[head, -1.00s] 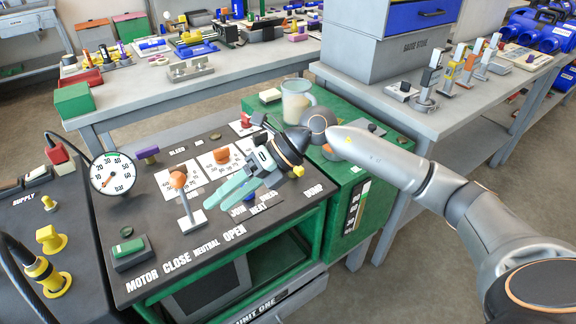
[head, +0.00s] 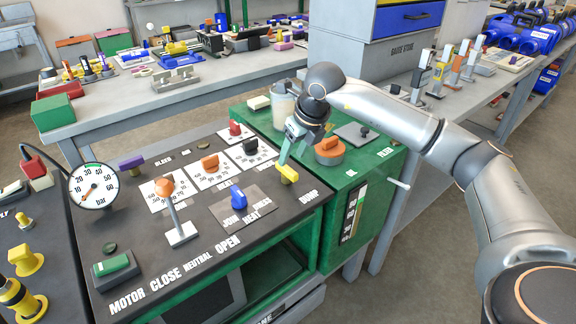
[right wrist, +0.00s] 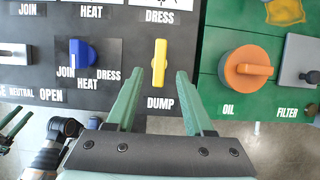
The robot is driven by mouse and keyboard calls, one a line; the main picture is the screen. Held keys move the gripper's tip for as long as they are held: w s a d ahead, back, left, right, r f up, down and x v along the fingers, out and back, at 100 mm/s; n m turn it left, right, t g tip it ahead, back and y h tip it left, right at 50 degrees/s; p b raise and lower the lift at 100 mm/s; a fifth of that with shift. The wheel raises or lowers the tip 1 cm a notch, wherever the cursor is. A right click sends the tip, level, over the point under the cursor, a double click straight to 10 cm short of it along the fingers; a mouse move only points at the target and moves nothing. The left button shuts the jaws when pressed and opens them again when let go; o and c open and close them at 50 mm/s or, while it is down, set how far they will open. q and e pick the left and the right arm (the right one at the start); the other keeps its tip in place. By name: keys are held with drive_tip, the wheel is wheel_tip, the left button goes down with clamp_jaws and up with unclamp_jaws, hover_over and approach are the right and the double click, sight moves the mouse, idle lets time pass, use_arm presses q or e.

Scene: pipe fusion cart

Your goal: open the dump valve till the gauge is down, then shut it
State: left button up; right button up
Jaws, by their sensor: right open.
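The yellow dump valve handle (head: 289,173) is at the right front of the dark panel, by the word DUMP. In the right wrist view the handle (right wrist: 159,63) runs up and down the picture. My right gripper (head: 290,150) is open and points down just above it. In the right wrist view its fingertips (right wrist: 160,76) lie either side of the handle's lower part, without visible contact. The round gauge (head: 94,186) stands at the panel's left; its red needle points to the lower left, too small to read exactly. Part of my left gripper (right wrist: 14,127) seems to show at the lower left.
A blue selector (head: 238,198) and an orange-topped lever (head: 172,205) stand left of the handle. An orange oil cap (head: 329,151) and a clear jug (head: 284,108) are on the green cabinet to the right. A green motor switch (head: 112,266) is at the front left.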

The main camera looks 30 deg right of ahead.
sight(287, 167)
drive_tip(key=x, duration=0.5)
clamp_jaws()
idle(0.4)
